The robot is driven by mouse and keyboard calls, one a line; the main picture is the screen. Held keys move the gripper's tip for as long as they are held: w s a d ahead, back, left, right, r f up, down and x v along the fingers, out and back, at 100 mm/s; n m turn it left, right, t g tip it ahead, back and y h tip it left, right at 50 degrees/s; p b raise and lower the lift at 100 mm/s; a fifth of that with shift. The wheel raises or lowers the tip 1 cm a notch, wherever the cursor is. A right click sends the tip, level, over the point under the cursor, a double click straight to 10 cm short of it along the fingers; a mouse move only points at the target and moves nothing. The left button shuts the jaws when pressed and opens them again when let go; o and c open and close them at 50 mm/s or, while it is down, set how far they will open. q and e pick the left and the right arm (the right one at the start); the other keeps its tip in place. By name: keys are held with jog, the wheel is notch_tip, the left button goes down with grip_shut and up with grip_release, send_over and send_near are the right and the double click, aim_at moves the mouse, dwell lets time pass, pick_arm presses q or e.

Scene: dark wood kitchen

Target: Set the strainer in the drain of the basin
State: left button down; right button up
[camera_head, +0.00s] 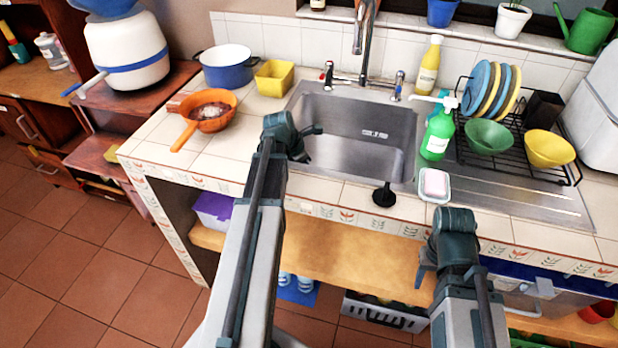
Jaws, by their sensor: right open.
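A small black strainer (384,195) with an upright knob stands on the tiled counter, at the front edge of the sink. The steel basin (345,118) is behind it, and I cannot make out its drain. My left gripper (308,136) is over the left front part of the basin, left of and beyond the strainer; its jaws are too unclear to read. My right gripper (424,276) is open and points down in front of the counter edge, lower and to the right of the strainer.
A soap dish (434,186) and green soap bottle (438,135) stand right of the strainer. A tall faucet (362,45) rises behind the basin. A dish rack (520,140) with plates and bowls is at right. An orange pan (208,120) sits on the left counter.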

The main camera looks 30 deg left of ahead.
pick_arm(q)
jog(key=shift+f, duration=0.3)
pick_arm(e)
jog(key=shift+f, duration=0.3)
pick_arm(q)
jog(key=shift+f, duration=0.2)
jog(key=c, duration=0.9)
grip_release()
pick_arm(e)
jog(key=shift+f, duration=0.15)
pick_arm(q)
jog(key=shift+r, duration=0.15)
jog(key=shift+p+v, duration=5.65)
jog(key=shift+v, duration=0.4)
pick_arm(e)
notch_tip(320, 180, up, 11)
jog(key=shift+r, duration=0.2)
